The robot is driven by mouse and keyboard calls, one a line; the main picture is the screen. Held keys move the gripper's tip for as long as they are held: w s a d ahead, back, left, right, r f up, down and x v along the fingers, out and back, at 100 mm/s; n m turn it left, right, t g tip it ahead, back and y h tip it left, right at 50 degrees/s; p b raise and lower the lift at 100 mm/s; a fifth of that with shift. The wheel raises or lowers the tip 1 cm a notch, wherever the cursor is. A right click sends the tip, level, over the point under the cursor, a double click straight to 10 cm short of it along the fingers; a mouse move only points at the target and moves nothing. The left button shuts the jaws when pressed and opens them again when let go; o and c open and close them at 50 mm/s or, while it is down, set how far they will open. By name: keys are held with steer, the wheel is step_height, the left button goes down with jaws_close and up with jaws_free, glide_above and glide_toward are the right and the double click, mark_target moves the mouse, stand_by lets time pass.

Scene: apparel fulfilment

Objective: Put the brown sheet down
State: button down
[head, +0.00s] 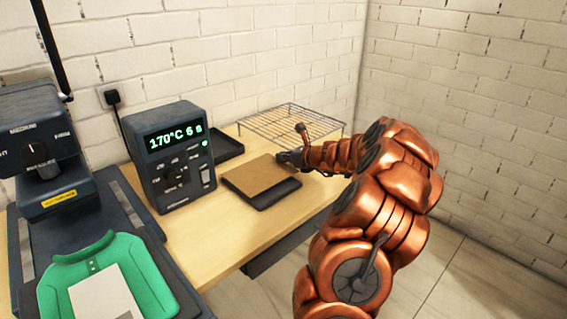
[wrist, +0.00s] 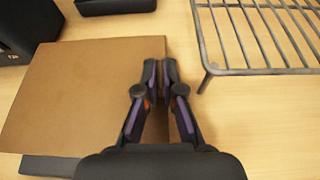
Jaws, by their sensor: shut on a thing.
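The brown sheet (head: 256,175) lies flat over a dark pad or tray on the wooden table in the head view. It fills the left of the wrist view (wrist: 75,92). My gripper (head: 291,158) is at its right edge. In the wrist view, my gripper (wrist: 160,70) has its fingertips closed together on the sheet's right edge. The dark pad (head: 277,196) shows past the sheet's near edge. Whether the sheet rests fully on the pad or is slightly above it, I cannot tell.
A wire rack (head: 290,122) stands behind my gripper at the back. A control box (head: 172,158) reading 170°C 6 s stands left of the sheet. A small black tray (head: 226,147) lies behind it. A green shirt (head: 106,280) with a white patch lies on the press at left.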

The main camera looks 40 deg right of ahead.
steer(key=shift+f, duration=1.05)
steer(key=shift+f, duration=0.15)
steer(key=c, duration=1.3)
jaws_free()
steer(key=shift+r, duration=0.2)
steer(key=v, duration=1.2)
